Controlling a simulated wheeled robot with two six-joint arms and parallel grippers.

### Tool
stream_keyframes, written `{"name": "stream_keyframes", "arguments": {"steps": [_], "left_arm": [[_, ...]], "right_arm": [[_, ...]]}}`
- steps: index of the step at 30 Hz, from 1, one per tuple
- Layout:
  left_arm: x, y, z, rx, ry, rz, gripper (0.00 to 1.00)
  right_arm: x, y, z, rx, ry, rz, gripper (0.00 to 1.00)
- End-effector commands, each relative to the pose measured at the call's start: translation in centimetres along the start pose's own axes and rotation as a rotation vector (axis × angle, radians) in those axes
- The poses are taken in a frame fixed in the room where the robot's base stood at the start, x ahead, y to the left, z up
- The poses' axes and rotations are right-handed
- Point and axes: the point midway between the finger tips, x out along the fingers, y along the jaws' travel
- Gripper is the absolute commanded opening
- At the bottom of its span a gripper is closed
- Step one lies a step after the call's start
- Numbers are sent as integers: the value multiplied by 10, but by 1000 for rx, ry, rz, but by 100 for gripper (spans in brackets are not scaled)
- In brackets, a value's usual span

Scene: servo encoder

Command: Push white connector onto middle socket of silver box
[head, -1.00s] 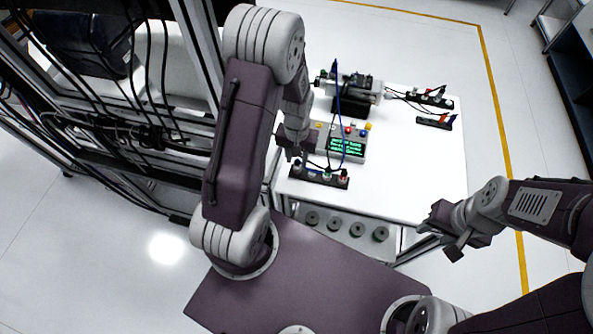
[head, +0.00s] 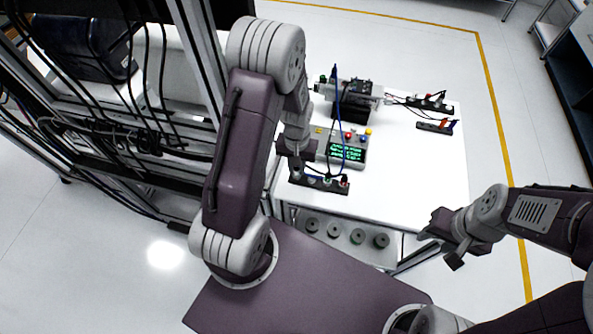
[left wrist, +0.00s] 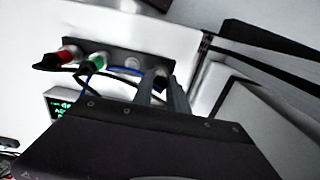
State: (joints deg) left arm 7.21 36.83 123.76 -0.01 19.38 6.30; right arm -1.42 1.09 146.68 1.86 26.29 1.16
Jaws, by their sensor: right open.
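The silver box (head: 326,149) with a lit green display and coloured buttons sits on the white table; the display edge shows in the left wrist view (left wrist: 60,103). A black strip (head: 335,188) in front of it holds several connectors. In the left wrist view, a red connector (left wrist: 66,54), a green one (left wrist: 93,59) and a pale one (left wrist: 132,64) stand in the strip. My left gripper (head: 296,170) is down at the strip's left end, its fingers (left wrist: 163,88) either side of a pale piece; whether they grip it is unclear. My right gripper (head: 445,246) is open and empty, off the table's right front. The box's middle socket is not clear.
A motor unit (head: 357,90) stands behind the box, with a blue cable (head: 337,95) arching before it. Two more black strips (head: 435,127) with connectors lie at the right. The table (head: 420,180) is clear at its right front. A cabled rack (head: 110,140) stands left.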

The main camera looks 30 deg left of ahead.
Motion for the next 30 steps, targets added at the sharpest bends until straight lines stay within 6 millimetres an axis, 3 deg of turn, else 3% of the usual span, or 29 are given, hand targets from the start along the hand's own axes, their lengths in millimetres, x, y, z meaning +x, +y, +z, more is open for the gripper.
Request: {"name": "stream_keyframes", "arguments": {"steps": [14,30], "left_arm": [[-2,0,0,0,0,0,0],[-34,0,0,0,0,0,0]], "right_arm": [[-1,0,0,0,0,0,44],[-31,-1,-3,0,0,0,44]]}}
